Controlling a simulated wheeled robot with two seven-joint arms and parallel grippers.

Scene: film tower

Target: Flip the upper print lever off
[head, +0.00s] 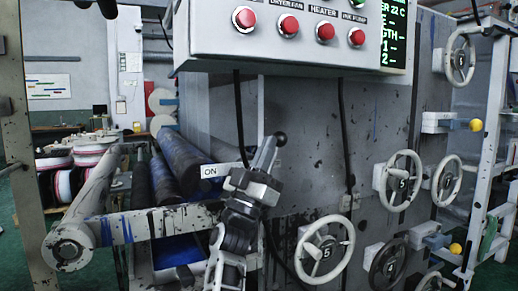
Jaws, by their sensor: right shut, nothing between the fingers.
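A lever with a round black knob (281,138) stands out on the front of the grey machine, just right of a white "ON" label (209,171). My right gripper (268,150) comes up from below in front of the machine. Its fingers are shut with nothing between them. They point up and slightly right, with the tips close beside the black knob. I cannot tell whether they touch it. The gripper hides most of the lever's shaft and its base. My left gripper is not in view.
A control box with red buttons (325,32) and a display (394,38) overhangs above. White numbered handwheels (325,251) stick out at the lower right. Dark rollers (180,160) and a white frame bar (150,224) lie left. Black cables (345,150) hang down the machine's front.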

